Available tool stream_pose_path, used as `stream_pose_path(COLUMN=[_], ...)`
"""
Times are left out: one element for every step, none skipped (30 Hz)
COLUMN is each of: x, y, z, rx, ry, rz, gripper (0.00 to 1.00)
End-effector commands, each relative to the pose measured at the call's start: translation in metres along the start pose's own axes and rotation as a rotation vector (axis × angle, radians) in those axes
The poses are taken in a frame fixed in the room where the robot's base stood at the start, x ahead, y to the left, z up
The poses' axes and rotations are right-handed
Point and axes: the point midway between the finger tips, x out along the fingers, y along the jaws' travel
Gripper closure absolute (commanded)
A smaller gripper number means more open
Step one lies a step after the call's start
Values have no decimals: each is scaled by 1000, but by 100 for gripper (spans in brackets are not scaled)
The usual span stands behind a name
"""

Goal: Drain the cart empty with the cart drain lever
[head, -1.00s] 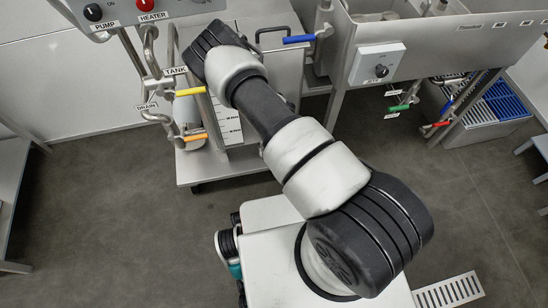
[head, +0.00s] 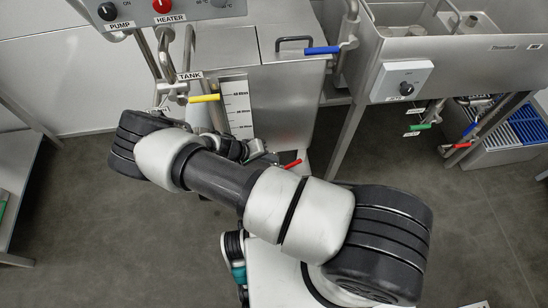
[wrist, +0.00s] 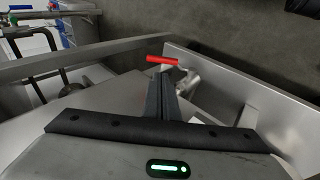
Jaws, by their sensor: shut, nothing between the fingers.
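A red lever (head: 292,164) sits low at the front of the steel cart (head: 284,98), with no readable label. In the wrist view the red lever (wrist: 162,60) lies across a metal valve, just beyond the tips of my gripper (wrist: 161,78). My gripper is shut and empty. Its fingertips look close to the lever; I cannot tell if they touch it. In the head view my arm covers the lower left pipes and most of my gripper. A white litre scale (head: 237,105) runs up the cart's front.
A yellow lever (head: 205,98) by the TANK label (head: 190,76) is above my wrist. A blue lever (head: 322,50) is at the cart's top right. Green (head: 420,127) and red (head: 457,146) levers hang under the sink at right. Open floor lies front left.

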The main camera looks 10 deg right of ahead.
Motion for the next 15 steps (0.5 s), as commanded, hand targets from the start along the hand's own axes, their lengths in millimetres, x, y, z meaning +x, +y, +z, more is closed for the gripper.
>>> stream_pose_path(x=[14, 21, 30, 37, 43, 52, 59, 65, 73, 79, 84, 91, 95, 100, 104], y=[-1, -1, -1, -1, -1, -1, -1, -1, -1, -1, -1, -1, -1, -1, -1], z=[1, 1, 1, 1, 1, 1, 1, 1, 1, 0, 0, 0, 0, 0, 0], rx=[0, 0, 0, 0, -1, -1, -1, -1, -1, -1, -2, -2, -3, -3, -2], ry=[-2, -2, -2, -3, -2, -1, -2, -2, -1, -1, 0, 0, 0, 0, 0], rz=[2, 2, 2, 2, 2, 1, 2, 2, 1, 1, 0, 0, 1, 1, 0], gripper=[100, 100, 100, 100, 100, 100, 100, 100, 100, 100, 100, 100, 100, 100, 100])
